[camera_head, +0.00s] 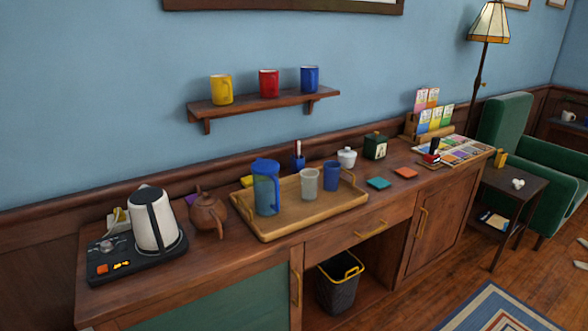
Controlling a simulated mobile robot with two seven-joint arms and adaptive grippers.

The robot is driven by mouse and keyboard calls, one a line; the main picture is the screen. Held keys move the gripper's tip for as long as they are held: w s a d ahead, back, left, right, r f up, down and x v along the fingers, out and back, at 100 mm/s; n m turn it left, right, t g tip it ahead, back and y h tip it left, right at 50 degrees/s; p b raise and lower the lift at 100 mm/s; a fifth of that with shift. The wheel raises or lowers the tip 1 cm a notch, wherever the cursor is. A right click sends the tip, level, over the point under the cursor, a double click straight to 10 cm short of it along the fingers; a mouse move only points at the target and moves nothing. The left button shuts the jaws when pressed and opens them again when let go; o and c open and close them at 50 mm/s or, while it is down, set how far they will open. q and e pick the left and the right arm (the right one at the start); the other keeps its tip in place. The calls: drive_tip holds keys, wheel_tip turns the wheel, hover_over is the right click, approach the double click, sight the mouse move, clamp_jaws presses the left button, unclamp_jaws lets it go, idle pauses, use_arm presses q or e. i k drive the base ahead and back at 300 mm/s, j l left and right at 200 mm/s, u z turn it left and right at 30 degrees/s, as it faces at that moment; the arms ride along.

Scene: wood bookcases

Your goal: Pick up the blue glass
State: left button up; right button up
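The blue glass (332,176) stands upright on the wooden tray (285,231), near the tray's right end. A pale clear glass (309,184) stands just left of it. A blue pitcher (266,188) with a lid stands further left on the same tray. The tray sits on the wooden sideboard (405,207). A separate blue mug (310,79) with a handle stands on the wall shelf. Neither of my grippers shows in the head view.
A teapot (207,214) and a kettle (155,220) on a dark base stand left of the tray. Behind it are a pen holder (298,162) and a white sugar bowl (347,157). Coasters (378,184) lie to its right. A bin (340,288) stands below.

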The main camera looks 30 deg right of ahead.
sight(331, 177)
drive_tip(key=i+l+u, duration=0.1)
drive_tip(key=l, duration=0.5)
drive_tip(key=i+l+u, duration=0.1)
drive_tip(key=l, duration=0.55)
drive_tip(key=i+l+u, duration=0.1)
drive_tip(key=l, duration=0.55)
drive_tip(key=i+l+u, duration=0.1)
drive_tip(key=l, duration=0.55)
drive_tip(key=i, duration=0.05)
